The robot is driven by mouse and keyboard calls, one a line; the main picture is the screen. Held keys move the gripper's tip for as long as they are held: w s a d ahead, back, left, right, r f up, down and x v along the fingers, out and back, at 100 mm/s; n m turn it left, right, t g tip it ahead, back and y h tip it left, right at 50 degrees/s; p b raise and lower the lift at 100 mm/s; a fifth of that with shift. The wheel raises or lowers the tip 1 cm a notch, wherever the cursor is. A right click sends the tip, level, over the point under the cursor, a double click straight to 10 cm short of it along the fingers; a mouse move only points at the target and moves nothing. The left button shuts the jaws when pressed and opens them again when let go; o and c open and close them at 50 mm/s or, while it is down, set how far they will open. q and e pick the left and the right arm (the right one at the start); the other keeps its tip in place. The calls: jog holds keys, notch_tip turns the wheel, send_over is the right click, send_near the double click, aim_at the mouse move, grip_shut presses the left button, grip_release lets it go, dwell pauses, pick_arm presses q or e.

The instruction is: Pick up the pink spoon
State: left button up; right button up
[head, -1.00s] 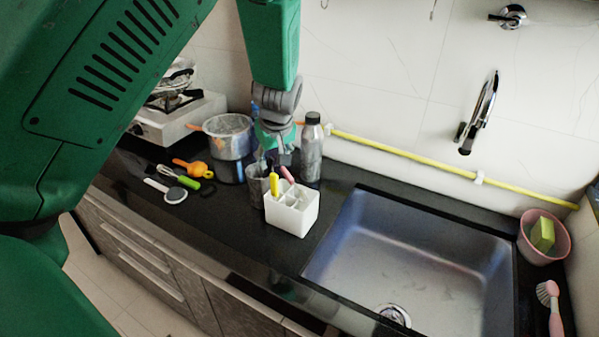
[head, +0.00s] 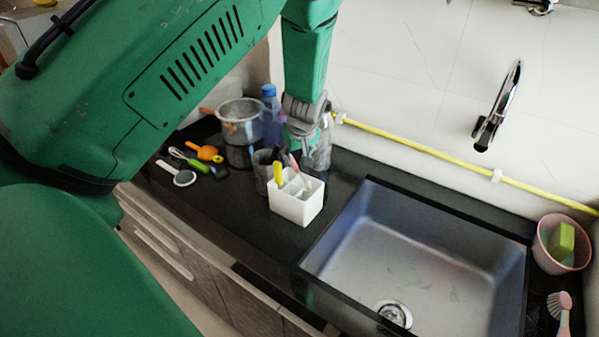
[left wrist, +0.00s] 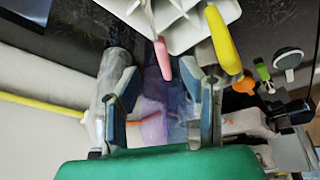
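The pink spoon stands in the white holder (head: 296,205), and only its pink handle (head: 294,161) shows, at the holder's back beside the yellow handle (head: 278,172). My left gripper (head: 304,150) points down just behind the holder, close to the pink handle. In the left wrist view the left gripper (left wrist: 163,90) is open. The end of the pink handle (left wrist: 162,60) shows between the lines of its two fingers, and I see no contact. The yellow handle (left wrist: 222,40) shows outside the right-hand finger. The spoon's lower end is hidden in the holder. My right gripper is not in view.
A grey bottle (head: 321,150) stands right behind my left gripper. A dark cup (head: 262,172), a pot (head: 238,122) and a blue bottle (head: 270,115) stand to the left. The sink (head: 420,255) lies to the right. Bare counter (head: 232,205) lies left of the holder.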

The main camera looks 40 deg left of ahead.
aim_at(297, 165)
pick_arm(q)
jog(key=shift+f, duration=0.5)
jog(key=x, duration=0.4)
jog(key=shift+w+a+f+p, duration=0.2)
jog(key=shift+a+p, duration=0.15)
jog(key=shift+a, duration=0.15)
jog(key=shift+s+a, duration=0.2)
jog(key=shift+d, duration=0.35)
grip_shut()
jog(key=shift+w+d+r, duration=0.1)
jog(key=shift+d+r, duration=0.15)
